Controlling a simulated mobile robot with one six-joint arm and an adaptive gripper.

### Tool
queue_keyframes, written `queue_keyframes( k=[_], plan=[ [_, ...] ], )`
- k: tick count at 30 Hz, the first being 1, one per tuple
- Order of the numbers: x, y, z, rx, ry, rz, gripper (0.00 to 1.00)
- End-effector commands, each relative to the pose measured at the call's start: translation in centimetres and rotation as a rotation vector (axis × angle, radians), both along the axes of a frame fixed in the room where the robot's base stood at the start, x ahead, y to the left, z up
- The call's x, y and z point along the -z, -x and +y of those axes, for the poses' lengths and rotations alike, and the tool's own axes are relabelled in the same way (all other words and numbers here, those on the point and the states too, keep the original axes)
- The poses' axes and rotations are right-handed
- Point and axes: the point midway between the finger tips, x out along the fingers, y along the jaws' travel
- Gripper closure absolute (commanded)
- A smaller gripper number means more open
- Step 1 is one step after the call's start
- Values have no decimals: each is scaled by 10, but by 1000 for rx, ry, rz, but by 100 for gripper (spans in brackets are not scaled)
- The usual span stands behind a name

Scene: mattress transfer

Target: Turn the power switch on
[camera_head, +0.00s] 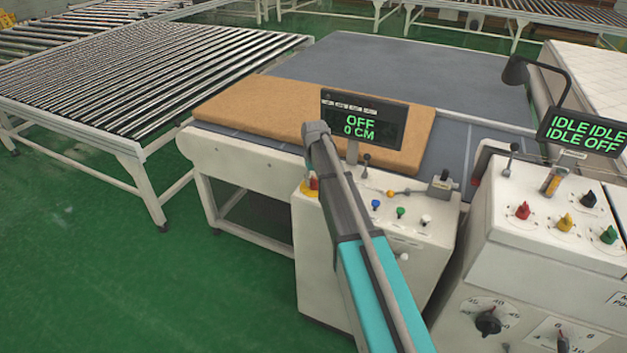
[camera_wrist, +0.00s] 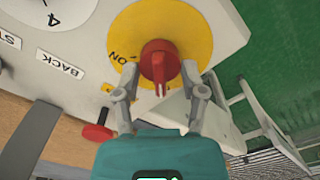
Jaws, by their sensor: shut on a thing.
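The power switch is a red knob (camera_wrist: 158,58) on a round yellow plate (camera_wrist: 202,28) with "ON" printed to the left of the knob. My gripper (camera_wrist: 159,74) has one finger on each side of the knob and is closed on it. In the head view, the red and yellow of the switch (camera_head: 313,184) show at the left edge of the white control box (camera_head: 318,265), partly behind my arm. The display (camera_head: 361,118) above this box reads "OFF" and "0 CM".
A second white console (camera_head: 530,255) with several coloured knobs stands at the right; its display (camera_head: 585,132) reads "IDLE" and "OFF". A tan slab (camera_head: 255,107) lies on the grey table (camera_head: 390,65). A roller conveyor (camera_head: 150,65) is at the left. Green floor (camera_head: 100,270) is clear at the front left.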

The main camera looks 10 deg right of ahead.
Motion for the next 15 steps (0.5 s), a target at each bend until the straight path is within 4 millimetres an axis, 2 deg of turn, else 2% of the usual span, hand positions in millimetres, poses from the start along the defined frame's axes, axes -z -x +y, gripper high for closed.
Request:
queue_keyframes(
  k=[8, 15],
  plan=[
    [0, 0, 0, 67, -2, -1, 94],
    [0, 0, 0, 214, -2, -1, 94]
  ],
)
